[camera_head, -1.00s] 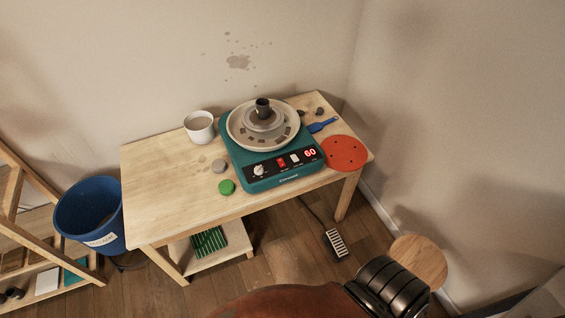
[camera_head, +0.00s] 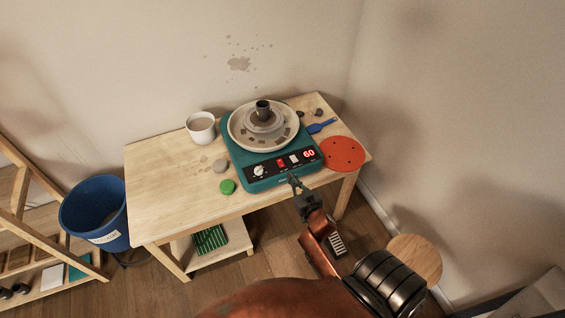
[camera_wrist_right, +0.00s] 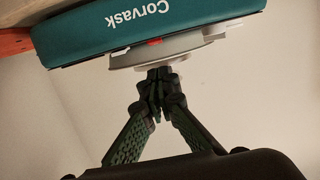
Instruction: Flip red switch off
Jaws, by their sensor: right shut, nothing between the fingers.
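A teal pottery wheel (camera_head: 234,165) stands on the wooden table, with a black control panel on its front. My right gripper (camera_head: 292,176) is shut and empty just in front of the panel, below and slightly right of the red switch. In the right wrist view the shut fingertips (camera_wrist_right: 158,74) are near the teal front edge (camera_wrist_right: 150,22), and a small bit of red (camera_wrist_right: 155,41) shows beyond it. I cannot tell whether they touch. My left gripper is not in view.
On the wooden table (camera_head: 165,175) are a white cup (camera_head: 201,127), a green round piece (camera_head: 227,187), a red disc (camera_head: 343,153) and a blue tool (camera_head: 321,126). A blue bucket (camera_head: 95,212) stands left.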

